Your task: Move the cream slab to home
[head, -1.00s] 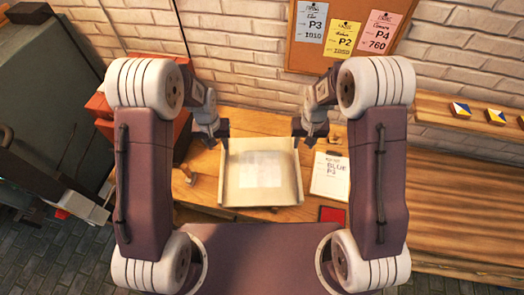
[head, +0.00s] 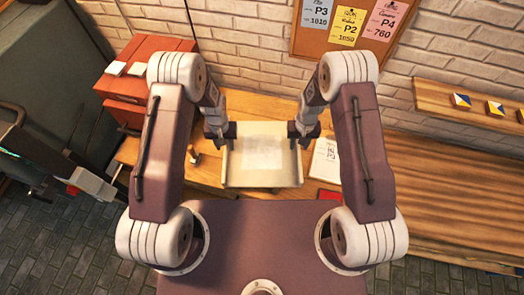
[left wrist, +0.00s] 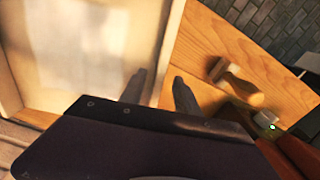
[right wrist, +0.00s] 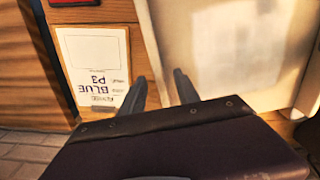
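The cream slab (head: 262,179), a shallow panel with raised side rims and a paler patch in its middle, lies on the wooden bench. My left gripper (head: 226,137) is at its left rim and my right gripper (head: 296,138) at its right rim. In the left wrist view the left fingers (left wrist: 160,85) stand apart on either side of the slab's rim (left wrist: 170,42). In the right wrist view the right fingers (right wrist: 160,86) also stand apart around the opposite rim (right wrist: 150,38). I see a gap at both; firm contact is not visible.
A clipboard sheet (head: 325,160) reading "BLUE P3" lies right of the slab, with a red pad (head: 327,197) nearby. A wooden-handled tool (left wrist: 236,84) lies to the left. A red box (head: 150,65) stands back left; a brick wall (head: 245,55) closes the back.

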